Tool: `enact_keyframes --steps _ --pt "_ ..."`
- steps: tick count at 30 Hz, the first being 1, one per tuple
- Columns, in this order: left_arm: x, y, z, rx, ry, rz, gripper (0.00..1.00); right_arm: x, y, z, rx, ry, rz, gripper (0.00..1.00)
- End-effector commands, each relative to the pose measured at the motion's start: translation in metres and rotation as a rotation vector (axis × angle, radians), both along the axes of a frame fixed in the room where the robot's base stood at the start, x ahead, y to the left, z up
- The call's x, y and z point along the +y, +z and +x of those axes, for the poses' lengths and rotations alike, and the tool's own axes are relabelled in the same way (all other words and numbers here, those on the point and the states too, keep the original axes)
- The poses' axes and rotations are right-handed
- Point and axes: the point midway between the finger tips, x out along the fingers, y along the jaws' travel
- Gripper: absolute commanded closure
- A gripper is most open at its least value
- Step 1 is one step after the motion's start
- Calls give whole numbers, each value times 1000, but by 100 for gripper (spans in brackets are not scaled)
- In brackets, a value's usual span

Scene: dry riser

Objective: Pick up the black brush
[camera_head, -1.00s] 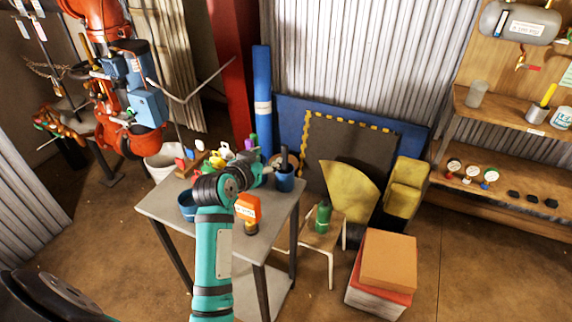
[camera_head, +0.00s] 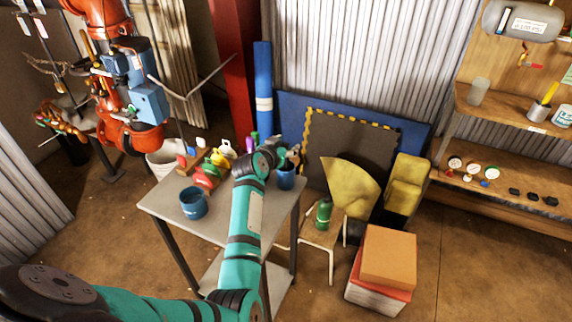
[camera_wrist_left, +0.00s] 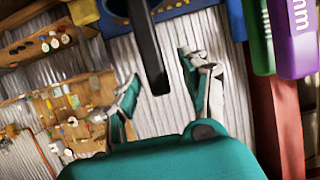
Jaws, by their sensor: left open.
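My left gripper (camera_head: 292,152) is at the blue cup (camera_head: 286,180) near the back right corner of the small grey table (camera_head: 234,222). In the left wrist view its fingers (camera_wrist_left: 165,92) are open and spread apart. The black brush (camera_wrist_left: 148,45) shows there as a dark bar coming down from the top into the gap between the fingers, with space on both sides. In the head view the brush is mostly hidden by my gripper, and I cannot make it out clearly. My right gripper is not in view.
Another blue cup (camera_head: 194,205) and colourful bottles and a red item (camera_head: 207,178) stand on the table to the left of my forearm. A wooden stool with a green bottle (camera_head: 323,213) and stacked boxes (camera_head: 388,258) stand to the right. A blue roll (camera_head: 263,95) rises behind.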

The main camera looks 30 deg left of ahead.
Motion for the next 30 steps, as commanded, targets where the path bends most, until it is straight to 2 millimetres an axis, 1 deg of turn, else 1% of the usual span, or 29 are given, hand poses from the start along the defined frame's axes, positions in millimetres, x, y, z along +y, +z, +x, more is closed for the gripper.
enact_keyframes --steps 7,15,18,30 --pt "0 0 1 0 0 0 54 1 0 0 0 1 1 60" --pt "0 0 1 0 0 0 89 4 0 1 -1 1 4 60" --pt "0 -1 1 0 -1 0 100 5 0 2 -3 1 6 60" --pt "0 2 1 -2 0 0 100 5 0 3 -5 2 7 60"
